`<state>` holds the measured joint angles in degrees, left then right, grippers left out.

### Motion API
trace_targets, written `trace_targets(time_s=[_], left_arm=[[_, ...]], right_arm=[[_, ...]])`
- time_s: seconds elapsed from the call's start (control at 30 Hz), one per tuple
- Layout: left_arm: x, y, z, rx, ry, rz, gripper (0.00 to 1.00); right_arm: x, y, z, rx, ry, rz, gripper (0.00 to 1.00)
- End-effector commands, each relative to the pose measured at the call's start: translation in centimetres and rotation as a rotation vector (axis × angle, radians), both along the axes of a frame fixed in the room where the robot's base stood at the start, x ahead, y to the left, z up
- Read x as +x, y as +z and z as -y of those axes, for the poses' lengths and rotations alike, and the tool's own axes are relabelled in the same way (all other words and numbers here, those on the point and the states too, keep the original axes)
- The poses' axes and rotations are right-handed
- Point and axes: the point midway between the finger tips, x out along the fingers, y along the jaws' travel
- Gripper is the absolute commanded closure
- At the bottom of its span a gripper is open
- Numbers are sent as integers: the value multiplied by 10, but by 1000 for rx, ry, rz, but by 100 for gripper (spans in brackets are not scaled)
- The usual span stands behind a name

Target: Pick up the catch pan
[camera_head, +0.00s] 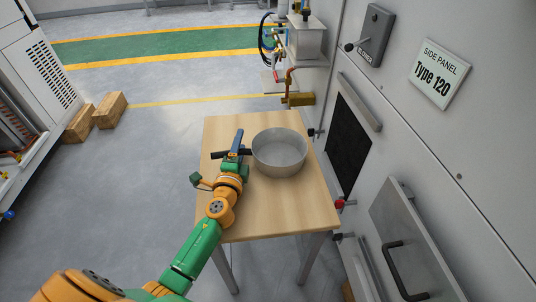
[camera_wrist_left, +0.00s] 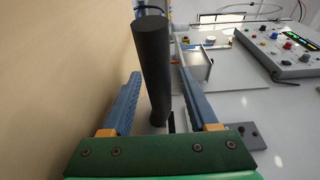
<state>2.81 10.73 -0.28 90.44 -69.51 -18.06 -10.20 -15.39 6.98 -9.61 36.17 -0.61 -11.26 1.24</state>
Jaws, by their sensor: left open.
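The catch pan (camera_head: 280,152) is a round grey metal pan with a dark handle. It stands upright on the wooden table (camera_head: 290,208), and its handle (camera_head: 217,155) points left. My left gripper (camera_head: 238,139) is at the handle, left of the pan's bowl. In the left wrist view the black handle (camera_wrist_left: 153,60) lies between the two blue fingers (camera_wrist_left: 159,85), with gaps beside it, so the gripper is open around it. The wrist view does not show the bowl clearly. My right gripper is in neither view.
A grey wall panel with a dark window (camera_head: 348,142), knobs and a metal door handle (camera_head: 402,268) stands close along the table's right side. Piping with a brass block (camera_head: 300,99) is beyond the table. Wooden boxes (camera_head: 108,108) lie at the left; the floor between is clear.

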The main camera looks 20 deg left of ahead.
Motion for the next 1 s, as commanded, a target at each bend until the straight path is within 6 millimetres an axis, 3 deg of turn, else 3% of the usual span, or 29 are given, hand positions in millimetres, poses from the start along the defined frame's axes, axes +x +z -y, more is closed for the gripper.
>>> trace_targets(time_s=[0.2, 0.27, 0.43, 1.0], left_arm=[[3, 0, -1, 0, -1, -1, 40], [2, 0, -1, 0, -1, -1, 54], [2, 0, 0, 1, -1, -1, 100], [2, 0, 0, 1, -1, -1, 100]], right_arm=[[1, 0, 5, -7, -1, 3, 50], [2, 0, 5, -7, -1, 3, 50], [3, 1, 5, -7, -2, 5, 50], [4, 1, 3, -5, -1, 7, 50]])
